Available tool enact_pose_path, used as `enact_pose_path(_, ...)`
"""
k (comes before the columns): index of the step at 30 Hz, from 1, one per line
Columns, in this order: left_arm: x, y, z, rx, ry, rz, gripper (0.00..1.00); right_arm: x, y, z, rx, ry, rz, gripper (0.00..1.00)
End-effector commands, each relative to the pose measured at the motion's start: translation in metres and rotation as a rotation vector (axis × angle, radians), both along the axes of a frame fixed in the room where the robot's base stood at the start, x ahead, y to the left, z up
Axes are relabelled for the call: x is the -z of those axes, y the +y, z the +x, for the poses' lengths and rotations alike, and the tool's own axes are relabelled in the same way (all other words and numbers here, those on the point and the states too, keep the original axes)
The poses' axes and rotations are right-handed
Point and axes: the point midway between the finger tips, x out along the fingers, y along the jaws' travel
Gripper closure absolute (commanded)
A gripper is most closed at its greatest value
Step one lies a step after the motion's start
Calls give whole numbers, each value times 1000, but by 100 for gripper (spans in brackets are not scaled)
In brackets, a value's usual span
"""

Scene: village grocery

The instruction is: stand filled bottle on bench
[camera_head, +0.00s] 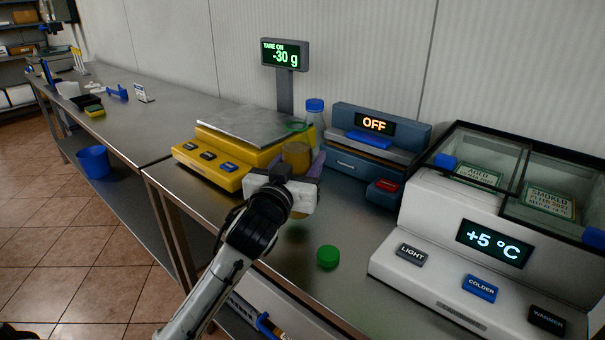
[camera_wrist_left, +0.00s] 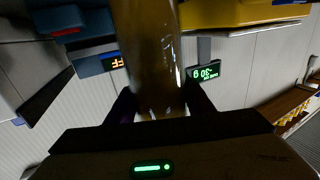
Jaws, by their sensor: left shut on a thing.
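My left gripper (camera_head: 298,172) is shut on an amber-filled bottle (camera_head: 297,154), between the yellow scale and the blue device. In the left wrist view the amber bottle (camera_wrist_left: 148,55) fills the space between the dark fingers (camera_wrist_left: 162,103). I cannot tell whether its base touches the steel bench (camera_head: 262,238). A loose green cap (camera_head: 328,257) lies on the bench to the right of my gripper. My right gripper is not in view.
The yellow scale (camera_head: 215,178) reads -30 g on its display (camera_head: 284,54). A clear blue-capped bottle (camera_head: 315,118) stands behind. The blue device (camera_head: 360,165) reads OFF. The white cooler (camera_head: 430,230) blocks the right. Bench around the green cap is clear.

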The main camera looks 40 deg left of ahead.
Motion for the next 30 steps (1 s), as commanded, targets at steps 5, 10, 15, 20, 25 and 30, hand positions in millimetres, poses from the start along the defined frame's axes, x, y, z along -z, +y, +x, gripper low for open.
enact_pose_path(5, 25, 0, 0, 1, -1, 1, 77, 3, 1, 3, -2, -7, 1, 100)
enact_pose_path(10, 26, 0, 0, 1, -3, 1, 77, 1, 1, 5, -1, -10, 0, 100)
enact_pose_path(15, 28, 0, 0, 1, -2, 1, 77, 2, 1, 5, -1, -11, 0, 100)
enact_pose_path(20, 31, 0, 0, 0, 3, -1, 34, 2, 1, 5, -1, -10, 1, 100)
enact_pose_path(25, 31, 0, 0, 0, 3, -1, 34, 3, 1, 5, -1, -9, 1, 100)
enact_pose_path(30, 27, 0, 0, 0, 2, 0, 34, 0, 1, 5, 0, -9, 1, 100)
